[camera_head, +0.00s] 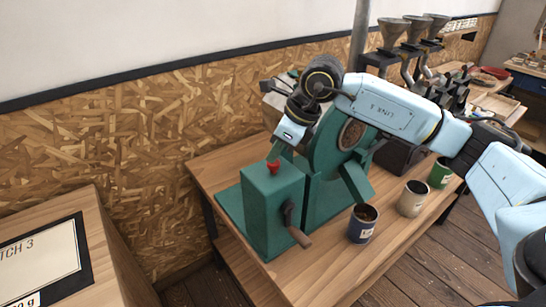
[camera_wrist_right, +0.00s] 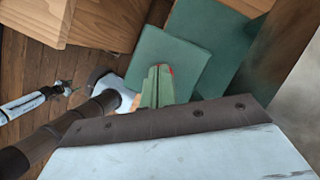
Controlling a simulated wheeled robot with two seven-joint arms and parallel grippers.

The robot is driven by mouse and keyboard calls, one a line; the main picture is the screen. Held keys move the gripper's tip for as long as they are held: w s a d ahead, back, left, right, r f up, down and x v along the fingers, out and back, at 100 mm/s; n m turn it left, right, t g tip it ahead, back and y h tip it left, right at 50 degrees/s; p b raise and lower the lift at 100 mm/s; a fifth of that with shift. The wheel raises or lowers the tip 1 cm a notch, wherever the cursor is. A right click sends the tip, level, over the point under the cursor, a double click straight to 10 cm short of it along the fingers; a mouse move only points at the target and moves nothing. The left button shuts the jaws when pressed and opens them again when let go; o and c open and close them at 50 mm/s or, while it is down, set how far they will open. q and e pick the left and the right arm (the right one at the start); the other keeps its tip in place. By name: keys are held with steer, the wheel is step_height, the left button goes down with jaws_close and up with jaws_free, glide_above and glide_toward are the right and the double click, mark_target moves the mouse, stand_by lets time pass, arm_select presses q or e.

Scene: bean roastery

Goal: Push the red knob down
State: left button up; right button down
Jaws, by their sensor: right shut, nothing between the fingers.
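The red knob (camera_head: 273,167) stands on top of a green box-shaped housing (camera_head: 272,205) on the wooden table. My right gripper (camera_head: 281,151) reaches in from the right and points down, its fingertips just above the knob. In the right wrist view the shut green fingers (camera_wrist_right: 156,88) are over the housing's top (camera_wrist_right: 182,55), with nothing held. A thin bit of the red knob (camera_wrist_right: 171,71) shows beside the fingertips; the fingers hide the rest. I cannot tell whether they touch it. My left gripper is not seen in the head view.
A crank with a wooden handle (camera_head: 300,238) sticks out of the housing's front. The larger green machine (camera_head: 325,165) stands behind, under my right arm. A blue can (camera_head: 363,223), a white can (camera_head: 412,199) and a green can (camera_head: 440,172) stand on the table (camera_head: 330,275) to the right.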

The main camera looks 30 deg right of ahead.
mark_target(276, 162)
step_height(276, 162, up, 8)
steer(key=p, duration=0.5)
steer(key=shift+f, duration=0.1)
stand_by(0.6)
